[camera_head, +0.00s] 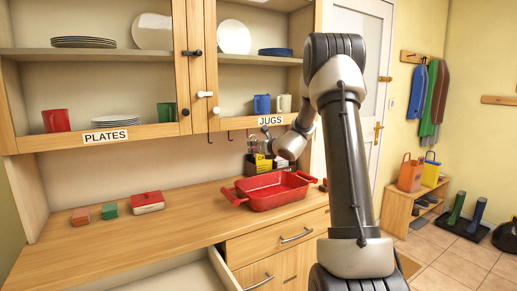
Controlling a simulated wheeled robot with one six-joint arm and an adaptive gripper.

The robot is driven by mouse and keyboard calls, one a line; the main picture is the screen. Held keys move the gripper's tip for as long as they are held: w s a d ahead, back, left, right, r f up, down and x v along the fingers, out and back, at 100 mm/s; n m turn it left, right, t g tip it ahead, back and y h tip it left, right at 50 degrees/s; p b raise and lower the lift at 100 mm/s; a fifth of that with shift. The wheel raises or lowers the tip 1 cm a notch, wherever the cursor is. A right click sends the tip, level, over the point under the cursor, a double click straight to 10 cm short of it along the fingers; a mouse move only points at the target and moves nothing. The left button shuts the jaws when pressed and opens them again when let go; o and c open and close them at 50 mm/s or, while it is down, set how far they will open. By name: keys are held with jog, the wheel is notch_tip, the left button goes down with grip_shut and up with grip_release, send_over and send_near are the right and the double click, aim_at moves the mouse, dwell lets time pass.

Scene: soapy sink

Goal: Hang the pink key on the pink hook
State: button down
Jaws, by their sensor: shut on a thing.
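My gripper (256,146) is below the right wall cabinet, under the JUGS label, just right of the row of small hooks. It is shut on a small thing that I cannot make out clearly. The pink key cannot be told apart at this size. Several thin hooks hang under the cabinet's lower edge. A dark one (209,138) is at the left and a reddish one (230,135) is nearer my gripper. I cannot tell for sure which hook is pink.
A red baking dish (262,201) stands on the wooden counter (175,226) below my gripper. Small lidded boxes (147,202) sit at the left. A drawer (222,270) is open in front. Yellow and dark items (262,163) stand behind the dish. The cabinet edge is close above.

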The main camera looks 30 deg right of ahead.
jog(key=shift+x, duration=1.4)
jog(key=shift+w+f, duration=0.2)
jog(key=shift+w, duration=0.35)
jog(key=t, duration=0.1)
jog(key=w+t, duration=0.1)
jog(key=t, duration=0.1)
jog(key=shift+w+f+t, duration=0.2)
jog(key=shift+f+t, duration=0.1)
jog(key=shift+f, duration=0.1)
jog(key=c, duration=1)
grip_release()
